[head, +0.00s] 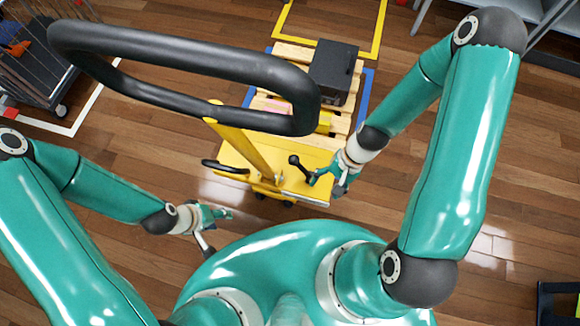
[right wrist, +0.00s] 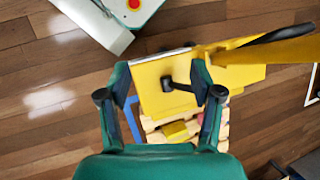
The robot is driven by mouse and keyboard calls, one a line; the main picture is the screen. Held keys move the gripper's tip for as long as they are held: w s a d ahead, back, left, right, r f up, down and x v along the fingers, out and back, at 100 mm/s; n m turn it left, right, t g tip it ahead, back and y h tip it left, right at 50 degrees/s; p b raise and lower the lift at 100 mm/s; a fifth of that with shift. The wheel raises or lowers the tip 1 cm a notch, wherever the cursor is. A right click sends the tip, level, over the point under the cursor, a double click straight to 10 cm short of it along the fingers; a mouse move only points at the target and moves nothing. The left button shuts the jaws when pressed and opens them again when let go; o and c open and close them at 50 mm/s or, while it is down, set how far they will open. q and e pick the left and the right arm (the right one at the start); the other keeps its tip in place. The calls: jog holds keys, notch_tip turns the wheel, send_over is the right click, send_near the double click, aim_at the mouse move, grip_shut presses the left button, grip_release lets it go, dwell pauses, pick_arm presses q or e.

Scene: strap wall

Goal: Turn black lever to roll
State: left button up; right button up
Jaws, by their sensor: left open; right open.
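The black lever (head: 295,161) has a round knob and stands at the right of the yellow truck body (head: 235,156), below the big black loop handle (head: 190,60). My right gripper (head: 328,182) is open beside the lever, just to its right. In the right wrist view the lever (right wrist: 167,82) shows between the two spread fingers of my right gripper (right wrist: 160,70); I cannot tell whether either finger touches it. My left gripper (head: 217,232) is open and empty, left of and below the truck. A second black curved part (head: 222,167) sits at the truck's left.
The truck is at a wooden pallet (head: 285,55) bearing a black box (head: 334,72). A yellow mast (head: 240,145) rises between my arms to the loop handle. A wire cart (head: 35,55) stands far left. Open wood floor lies on both sides.

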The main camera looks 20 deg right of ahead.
jog(key=w+d+f+m+t+y+b, duration=0.1)
jog(key=w+d+f+m+y+b, duration=0.25)
jog(key=f+m+b, duration=0.5)
jog(key=m+t+y+b, duration=0.4)
jog(key=m+t+b, duration=0.1)
jog(key=b, duration=0.5)
send_near(294, 159)
jog(key=shift+n, duration=0.25)
jog(key=b+x, duration=0.1)
jog(key=x, duration=0.2)
jog(key=f+b+x, duration=0.1)
jog(key=b+x, duration=0.1)
jog(key=x, duration=0.2)
jog(key=b+x, duration=0.1)
jog(key=x, duration=0.3)
jog(key=shift+w+d+f+b, duration=0.15)
jog(key=shift+d+f+b, duration=0.1)
jog(key=shift+d+b, duration=0.15)
pick_arm(q)
notch_tip(294, 159, down, 26)
jog(key=shift+f, duration=0.15)
pick_arm(e)
jog(key=shift+d, duration=0.1)
grip_shut()
